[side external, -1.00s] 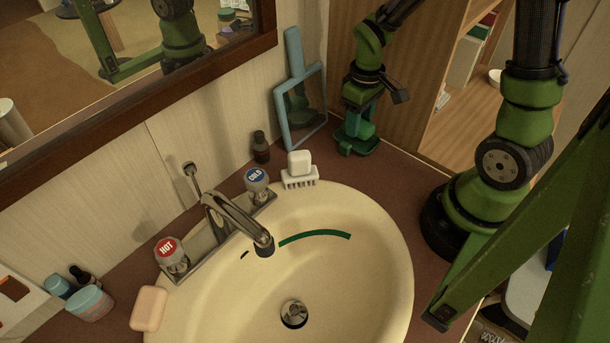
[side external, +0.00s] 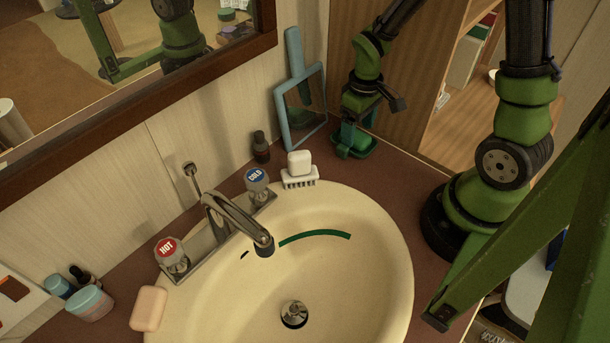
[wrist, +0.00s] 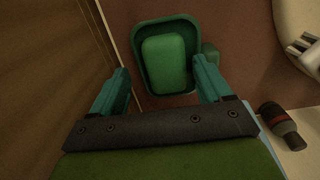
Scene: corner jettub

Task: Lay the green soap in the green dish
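The green dish (wrist: 167,23) stands on the brown counter in the back corner; it also shows in the side view (side external: 343,153). The green soap (wrist: 165,66) lies in the dish, inside its rim, in the wrist view. My gripper (wrist: 161,76) is open above the dish, one finger on each side of the soap in the picture, with gaps between fingers and soap. In the side view my gripper (side external: 357,125) hangs over the dish and partly hides the soap and dish.
A blue-framed mirror (side external: 301,107) leans on the wall left of the dish. A dark bottle (side external: 261,147) and a white brush with a white block (side external: 300,170) stand nearby. The sink (side external: 395,270) lies in front. A wooden shelf unit (side external: 375,55) stands close behind.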

